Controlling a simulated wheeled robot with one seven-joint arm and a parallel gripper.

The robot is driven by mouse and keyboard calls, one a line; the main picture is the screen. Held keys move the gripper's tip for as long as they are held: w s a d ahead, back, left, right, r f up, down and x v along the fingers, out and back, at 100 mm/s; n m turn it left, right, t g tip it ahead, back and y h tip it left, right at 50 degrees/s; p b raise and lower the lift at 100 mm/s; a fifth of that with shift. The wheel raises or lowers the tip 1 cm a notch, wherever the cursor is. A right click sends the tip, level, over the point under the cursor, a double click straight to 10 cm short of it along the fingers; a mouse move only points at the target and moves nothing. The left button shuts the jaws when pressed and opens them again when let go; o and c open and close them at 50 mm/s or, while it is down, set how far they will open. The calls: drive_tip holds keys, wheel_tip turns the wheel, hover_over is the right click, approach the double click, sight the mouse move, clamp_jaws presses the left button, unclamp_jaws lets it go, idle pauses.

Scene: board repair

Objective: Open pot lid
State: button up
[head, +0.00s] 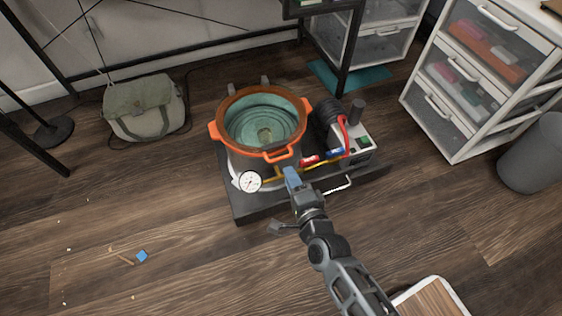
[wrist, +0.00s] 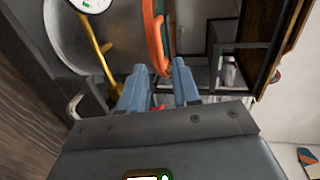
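The pot (head: 240,168) is a grey metal vessel on a dark base. Its round lid (head: 264,123) has an orange rim and a greenish see-through middle, and it sits on top of the pot. An orange handle (head: 281,156) sticks out at the lid's near side. My gripper (head: 290,174) is just below and in front of that handle. In the wrist view its two blue fingers (wrist: 158,72) are apart. The orange lid edge (wrist: 155,35) shows ahead of the gap between them. I cannot tell whether the fingers touch it.
A white gauge (head: 249,182) with yellow tubing is at the pot's near left. A pump (head: 364,143) with a red hose stands to the right on the same dark base (head: 250,211). A bag (head: 145,107) lies left, and drawers (head: 455,112) stand right. The left floor is mostly clear.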

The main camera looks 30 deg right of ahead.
sight(281, 157)
drive_tip(key=shift+b+x, duration=0.3)
drive_tip(key=shift+x, duration=4.1)
drive_tip(key=shift+d+f, duration=0.1)
drive_tip(key=shift+f, duration=0.05)
clamp_jaws()
